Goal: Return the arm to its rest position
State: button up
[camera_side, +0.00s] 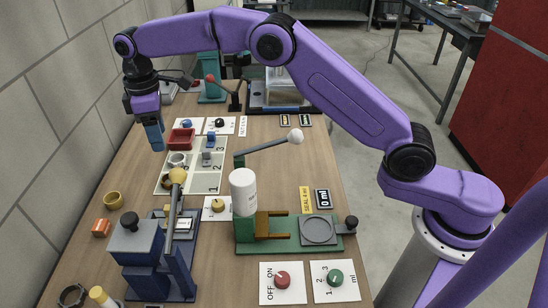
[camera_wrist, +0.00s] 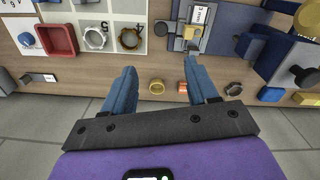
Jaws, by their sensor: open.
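My gripper (camera_side: 153,138) hangs pointing down above the left side of the wooden table, near the wall. It is left of the red tray (camera_side: 181,139) and clear of it. In the wrist view my gripper (camera_wrist: 160,70) has its two blue fingers spread apart with nothing between them. The fingers look toward the table's edge, with a yellow ring (camera_wrist: 157,87) and an orange block (camera_wrist: 183,88) on the table beyond them. My arm reaches over the table from the right.
A white numbered board (camera_side: 206,182) holds small parts. A blue press (camera_side: 135,245) stands in front. A green stand (camera_side: 285,238) carries a white bottle (camera_side: 243,190) and a raised lever. Red (camera_side: 283,280) and green (camera_side: 335,278) knobs sit at the near edge. A tiled wall borders the left.

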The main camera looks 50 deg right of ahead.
jog(key=s+d+r, duration=0.1)
jog(key=s+d, duration=0.1)
jog(key=s, duration=0.4)
jog(key=s+d+r, duration=0.2)
jog(key=s, duration=0.5)
jog(key=s+d+r, duration=0.2)
jog(key=s, duration=0.4)
jog(key=shift+s+d, duration=0.4)
jog(key=s+d+f, duration=0.2)
jog(key=s+d, duration=0.6)
jog(key=s, duration=0.2)
jog(key=s+d+f, duration=0.2)
jog(key=s+d, duration=0.6)
jog(key=s, duration=0.3)
jog(key=shift+s+d+f+n, duration=0.15)
jog(key=shift+d+f+n, duration=0.05)
jog(key=shift+d+n, duration=0.1)
